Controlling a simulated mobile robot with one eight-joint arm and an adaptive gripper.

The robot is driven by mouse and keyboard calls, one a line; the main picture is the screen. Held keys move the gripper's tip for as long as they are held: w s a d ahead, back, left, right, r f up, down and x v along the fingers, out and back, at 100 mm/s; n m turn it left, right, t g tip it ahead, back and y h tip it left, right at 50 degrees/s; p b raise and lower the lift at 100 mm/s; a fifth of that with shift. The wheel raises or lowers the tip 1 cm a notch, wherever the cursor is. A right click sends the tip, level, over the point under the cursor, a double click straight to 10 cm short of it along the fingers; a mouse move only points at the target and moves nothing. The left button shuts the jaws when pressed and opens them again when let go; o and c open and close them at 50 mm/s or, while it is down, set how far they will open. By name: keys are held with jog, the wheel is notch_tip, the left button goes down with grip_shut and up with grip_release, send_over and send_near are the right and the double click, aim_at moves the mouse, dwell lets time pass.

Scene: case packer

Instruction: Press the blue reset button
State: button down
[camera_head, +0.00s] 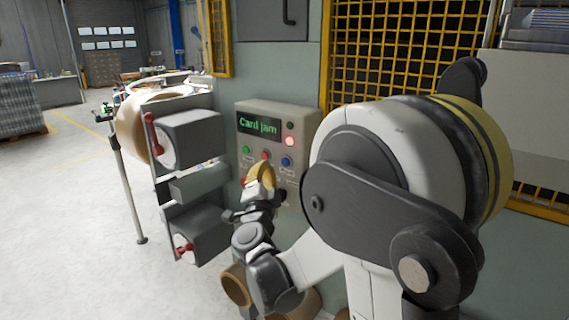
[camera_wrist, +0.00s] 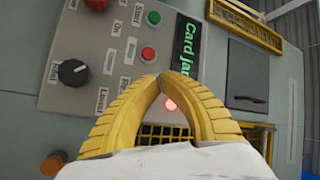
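The control panel (camera_head: 238,116) stands in front of me with a green "Card jam" display (camera_head: 259,125). The blue button (camera_head: 286,161) is at the right end of a row, beside a red button (camera_head: 264,155) and a green button (camera_head: 246,150). My gripper (camera_head: 264,168) has yellow fingers and is just below this row in the head view, left of the blue button. In the wrist view the fingertips (camera_wrist: 161,78) meet, with nothing seen between them. The wrist view shows the green button (camera_wrist: 154,18) and red button (camera_wrist: 148,53); the blue button does not show there, perhaps behind the fingers.
A black knob (camera_wrist: 72,72) is on the panel in the wrist view. A red lamp (camera_head: 290,140) glows beside the display. Grey rollers with red handles (camera_head: 185,248) stand left of the panel. A yellow mesh guard (camera_head: 385,55) is at the right.

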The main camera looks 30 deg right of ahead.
aim_at(279, 154)
jog(key=shift+w+d, duration=0.35)
jog(key=shift+d, duration=0.55)
jog(key=shift+w+d, duration=0.3)
jog(key=shift+d, duration=0.55)
jog(key=shift+d, duration=0.1)
jog(key=shift+w+d, duration=0.15)
jog(key=shift+d, duration=0.15)
jog(key=shift+w+d+b, duration=0.1)
jog(key=shift+d+b, duration=0.2)
jog(key=shift+d, duration=0.15)
dwell(0.6)
jog(key=shift+a, duration=0.15)
dwell(0.3)
jog(key=shift+s+a, duration=0.3)
jog(key=shift+a, duration=0.4)
jog(key=shift+s+a, duration=0.3)
jog(key=shift+a, duration=0.5)
jog(key=shift+s+a, duration=0.25)
jog(key=shift+a, duration=0.55)
jog(key=shift+s+a, duration=0.3)
jog(key=shift+a, duration=0.5)
